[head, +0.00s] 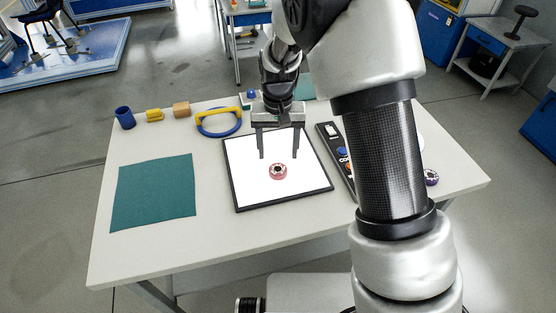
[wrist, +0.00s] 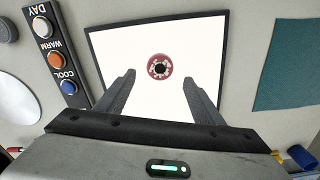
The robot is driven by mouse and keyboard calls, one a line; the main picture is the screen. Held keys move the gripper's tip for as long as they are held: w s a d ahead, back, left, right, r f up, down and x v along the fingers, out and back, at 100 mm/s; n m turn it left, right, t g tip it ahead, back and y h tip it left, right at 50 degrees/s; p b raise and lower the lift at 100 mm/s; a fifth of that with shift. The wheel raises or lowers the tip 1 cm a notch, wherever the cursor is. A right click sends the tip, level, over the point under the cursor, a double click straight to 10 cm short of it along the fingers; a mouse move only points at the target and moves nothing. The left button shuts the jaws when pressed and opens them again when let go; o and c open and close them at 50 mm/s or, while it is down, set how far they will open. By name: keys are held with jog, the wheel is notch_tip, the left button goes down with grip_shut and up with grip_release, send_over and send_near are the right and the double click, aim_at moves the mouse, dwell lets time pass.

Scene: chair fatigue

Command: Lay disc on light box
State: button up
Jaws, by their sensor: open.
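The light box (head: 316,181) is a black-framed panel with a bright white face, lying on the table; it also shows in the wrist view (wrist: 118,48). A small red disc (head: 278,171) with a dark centre lies on its white face; in the wrist view the disc (wrist: 159,67) sits ahead of and between the fingertips, apart from them. My gripper (head: 279,155) is open and empty above the light box, its two fingers on either side of bare white surface. Its fingers also show in the wrist view (wrist: 162,82).
A button panel (wrist: 55,48) marked DAY, WARM and COOL stands beside the light box. A green mat (head: 153,193) lies at left. A blue cup (head: 125,118), yellow block (head: 155,115), wooden block (head: 181,109) and yellow-blue ring tool (head: 219,122) line the back.

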jog(key=s+d+r+t, duration=0.1)
jog(key=s+d+r, duration=0.3)
jog(key=r, duration=0.6)
jog(key=s+d+r+t, duration=0.1)
jog(key=s+d+r, duration=0.3)
jog(key=r, duration=0.5)
jog(key=s+d+r+t, duration=0.1)
jog(key=s+d+r, duration=0.1)
jog(key=s, duration=0.5)
jog(key=s+d+r+t, duration=0.2)
jog(key=s+d+r, duration=0.1)
jog(key=s, duration=0.5)
jog(key=shift+d+t, duration=0.3)
jog(key=shift+d, duration=0.5)
